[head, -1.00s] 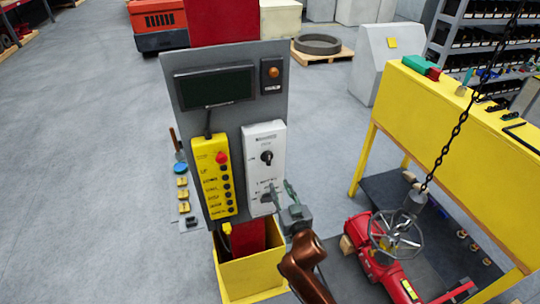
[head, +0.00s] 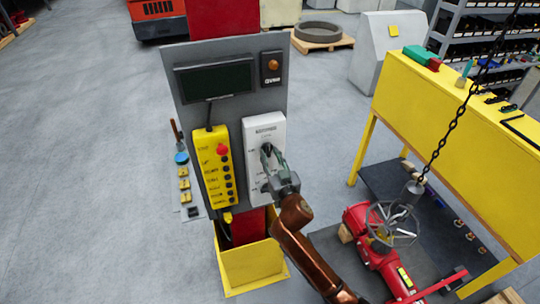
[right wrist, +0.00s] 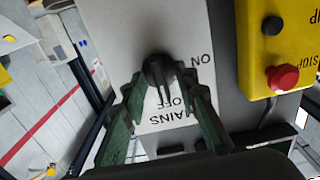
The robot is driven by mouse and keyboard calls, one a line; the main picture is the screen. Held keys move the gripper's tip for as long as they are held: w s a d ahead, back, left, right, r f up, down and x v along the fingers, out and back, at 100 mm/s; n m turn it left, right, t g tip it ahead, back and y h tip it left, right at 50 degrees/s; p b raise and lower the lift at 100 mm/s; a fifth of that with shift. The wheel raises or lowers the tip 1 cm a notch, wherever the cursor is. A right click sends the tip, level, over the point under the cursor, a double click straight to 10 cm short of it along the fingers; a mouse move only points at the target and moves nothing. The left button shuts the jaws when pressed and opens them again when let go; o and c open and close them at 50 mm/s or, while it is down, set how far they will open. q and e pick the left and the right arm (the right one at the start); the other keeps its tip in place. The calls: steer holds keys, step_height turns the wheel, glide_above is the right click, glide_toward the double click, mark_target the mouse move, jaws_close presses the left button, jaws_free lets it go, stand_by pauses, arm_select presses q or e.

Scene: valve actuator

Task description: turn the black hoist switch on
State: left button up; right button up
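The black hoist switch (right wrist: 158,70) is a round rotary knob on a white panel (head: 264,128) lettered ON, OFF and MAINS. In the right wrist view the lettering is upside down and the knob's narrow grip lies beside the word OFF. My right gripper (right wrist: 162,84) is open, with one green finger on each side of the knob; I cannot tell whether they touch it. In the head view my right gripper (head: 271,158) is in front of the panel and partly covers the knob. My left gripper is in neither view.
A yellow control box (head: 216,172) with a red button (head: 222,149) is left of the white panel on the grey board. A dark screen (head: 214,82) is above. At right are a hanging chain (head: 452,135), a red valve (head: 372,240) with a handwheel and a yellow bench (head: 440,140).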

jaws_close()
steer(key=shift+n, duration=0.4)
steer(key=n+p, duration=0.2)
steer(key=n, duration=0.3)
steer(key=shift+n, duration=0.3)
steer(key=n+p, duration=0.2)
steer(key=n, duration=0.3)
steer(key=n+p, duration=0.2)
steer(key=n, duration=0.3)
steer(key=shift+f+n, duration=0.1)
steer(key=shift+n, duration=0.3)
stand_by(0.4)
jaws_free()
